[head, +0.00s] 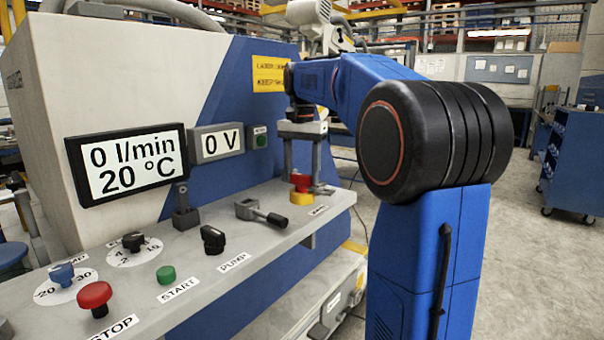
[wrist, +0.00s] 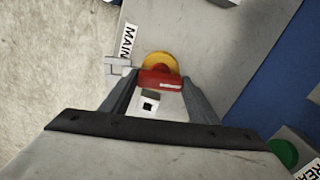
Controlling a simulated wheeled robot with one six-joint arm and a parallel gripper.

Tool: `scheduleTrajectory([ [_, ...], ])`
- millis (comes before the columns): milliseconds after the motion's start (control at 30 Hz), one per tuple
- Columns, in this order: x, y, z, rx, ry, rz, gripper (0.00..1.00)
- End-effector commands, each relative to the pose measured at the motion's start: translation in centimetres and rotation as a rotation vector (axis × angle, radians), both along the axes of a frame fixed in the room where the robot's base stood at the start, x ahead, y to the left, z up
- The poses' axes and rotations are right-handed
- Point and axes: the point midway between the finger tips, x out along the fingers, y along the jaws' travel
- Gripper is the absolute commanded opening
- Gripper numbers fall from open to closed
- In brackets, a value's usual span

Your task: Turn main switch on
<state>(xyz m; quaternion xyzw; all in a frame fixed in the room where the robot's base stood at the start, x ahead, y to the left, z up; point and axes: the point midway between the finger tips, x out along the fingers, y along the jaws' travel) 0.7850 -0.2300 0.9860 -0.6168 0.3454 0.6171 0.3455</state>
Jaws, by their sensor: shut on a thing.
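The main switch is a red handle (head: 301,181) on a yellow base (head: 301,197), at the far right end of the sloping grey panel. My gripper (head: 302,185) points down over it, one finger on each side. In the wrist view, the red handle (wrist: 160,80) lies crosswise between the fingertips of my gripper (wrist: 159,78), shut on it. The yellow base (wrist: 158,60) shows just beyond the handle. A label reading MAIN (wrist: 128,40) is beside it.
A grey lever with a black grip (head: 262,212) and a black PUMP knob (head: 213,239) sit left of the switch. A green START button (head: 166,275) and red STOP button (head: 95,297) are nearer. Displays read 0 l/min, 20 °C (head: 127,167) and 0 V (head: 216,143).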

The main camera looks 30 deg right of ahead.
Motion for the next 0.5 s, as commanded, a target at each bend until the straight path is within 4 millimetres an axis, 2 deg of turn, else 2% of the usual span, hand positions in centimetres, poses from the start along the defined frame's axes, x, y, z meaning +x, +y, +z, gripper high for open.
scheduleTrajectory([
  [233, 0.03, -0.03, 0.04, -0.001, -0.002, -0.138, 0.14],
  [500, 0.03, -0.03, 0.05, -0.001, -0.002, -0.207, 0.14],
])
